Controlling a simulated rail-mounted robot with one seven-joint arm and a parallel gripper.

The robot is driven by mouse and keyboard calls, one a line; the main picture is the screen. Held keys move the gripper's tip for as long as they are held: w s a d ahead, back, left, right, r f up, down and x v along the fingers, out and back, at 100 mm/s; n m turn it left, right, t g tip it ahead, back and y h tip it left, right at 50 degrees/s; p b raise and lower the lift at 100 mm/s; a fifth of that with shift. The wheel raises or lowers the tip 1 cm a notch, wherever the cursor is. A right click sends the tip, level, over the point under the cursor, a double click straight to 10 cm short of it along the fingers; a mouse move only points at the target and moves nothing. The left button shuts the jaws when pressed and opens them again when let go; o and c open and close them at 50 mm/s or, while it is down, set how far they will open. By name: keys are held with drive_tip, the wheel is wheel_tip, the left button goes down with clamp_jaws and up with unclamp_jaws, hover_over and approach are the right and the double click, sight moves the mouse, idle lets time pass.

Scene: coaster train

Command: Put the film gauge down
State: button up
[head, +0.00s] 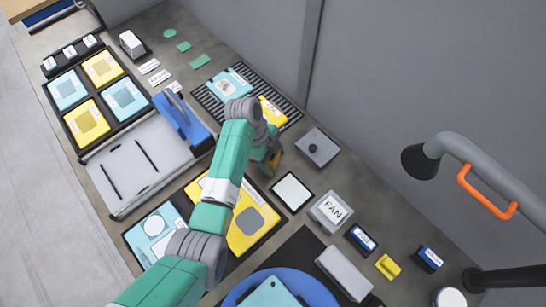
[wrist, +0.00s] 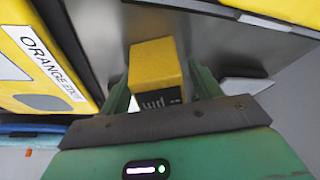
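The film gauge, a yellow block with a black face marked "µm" (wrist: 155,65), sits between the two green fingers of my gripper (wrist: 160,88) in the wrist view. The fingers look closed against its sides. In the head view my gripper (head: 268,158) is over the bench, right of the slatted rack, and a small yellow part of the gauge (head: 275,161) shows at its tip. The arm hides much of the gripper there. I cannot tell whether the gauge touches the bench.
A white pad in a black frame (head: 292,192) lies close below my gripper. A grey plate with a dark knob (head: 317,147) is to its right. A slatted rack (head: 207,101) bears teal and yellow sheets. A FAN box (head: 331,211) and a grey lamp arm (head: 468,148) stand further right.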

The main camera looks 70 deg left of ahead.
drive_tip(key=p+v, duration=0.1)
drive_tip(key=v, duration=1.1)
drive_tip(key=shift+r, duration=0.15)
drive_tip(key=w+d+r+n+t+y, duration=0.2)
drive_tip(key=w+d+r+t+y, duration=0.15)
drive_tip(key=w+r, duration=0.65)
drive_tip(key=w+d+r+n+t+y, duration=0.2)
drive_tip(key=w+d+r+t, duration=0.2)
drive_tip(key=w+d+r, duration=0.5)
drive_tip(key=w+d+r+n+t+y, duration=0.1)
drive_tip(key=w+d+r+t+y, duration=0.15)
drive_tip(key=w+d+r, duration=0.65)
drive_tip(key=s+d+r+n+t+h, duration=0.1)
drive_tip(key=s+d+r+t, duration=0.2)
drive_tip(key=d+r, duration=0.35)
drive_tip(key=s+d+r+n+t+h, duration=0.1)
drive_tip(key=s+d+r+t, duration=0.25)
drive_tip(key=r, duration=0.55)
drive_tip(key=s+d+r+n+t+h, duration=0.2)
drive_tip(key=s+d+r+t, duration=0.3)
drive_tip(key=s+d+r, duration=0.4)
wheel_tip(320, 180, up, 2)
drive_tip(key=shift+s+d+r+n+h, duration=0.3)
drive_tip(key=shift+d+h, duration=0.1)
drive_tip(key=shift+d, duration=0.35)
